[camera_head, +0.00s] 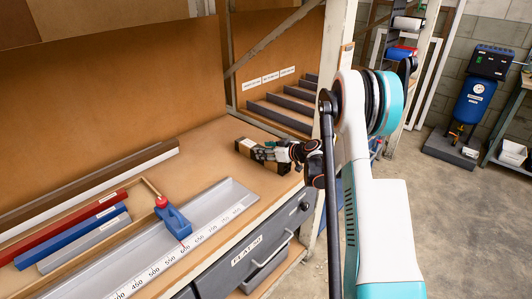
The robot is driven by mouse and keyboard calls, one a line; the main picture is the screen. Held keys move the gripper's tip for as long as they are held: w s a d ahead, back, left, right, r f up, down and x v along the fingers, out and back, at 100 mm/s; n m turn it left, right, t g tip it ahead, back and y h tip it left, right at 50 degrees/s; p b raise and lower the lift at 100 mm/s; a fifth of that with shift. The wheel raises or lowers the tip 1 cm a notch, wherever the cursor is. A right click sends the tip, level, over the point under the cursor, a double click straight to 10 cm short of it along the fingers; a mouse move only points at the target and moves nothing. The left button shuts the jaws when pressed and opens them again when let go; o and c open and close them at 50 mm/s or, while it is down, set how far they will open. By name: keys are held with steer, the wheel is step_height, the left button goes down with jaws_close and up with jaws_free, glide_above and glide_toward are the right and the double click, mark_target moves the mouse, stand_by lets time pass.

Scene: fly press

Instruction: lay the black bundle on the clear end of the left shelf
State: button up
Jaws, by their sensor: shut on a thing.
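The dark bundle (257,152) is small in view, with a paler brown end on its left. My gripper (277,153) is shut on its right part. The bundle is at or just above the far right end of the wooden shelf top (214,146); I cannot tell whether it touches the wood. My gripper reaches in from the right, over the front edge. The wood around and to the left of the bundle is bare. The fingers hide part of the bundle.
Red (70,227), blue (75,238) and grey bars lie at the left. A grey channel (225,191) with a number scale and a blue block (173,220) runs along the front. Stepped compartments (287,107) stand behind a post. A drawer (245,262) is below.

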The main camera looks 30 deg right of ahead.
steer(key=o, duration=1.4)
steer(key=shift+r, duration=0.1)
steer(key=p+v, duration=0.3)
steer(key=v, duration=0.9)
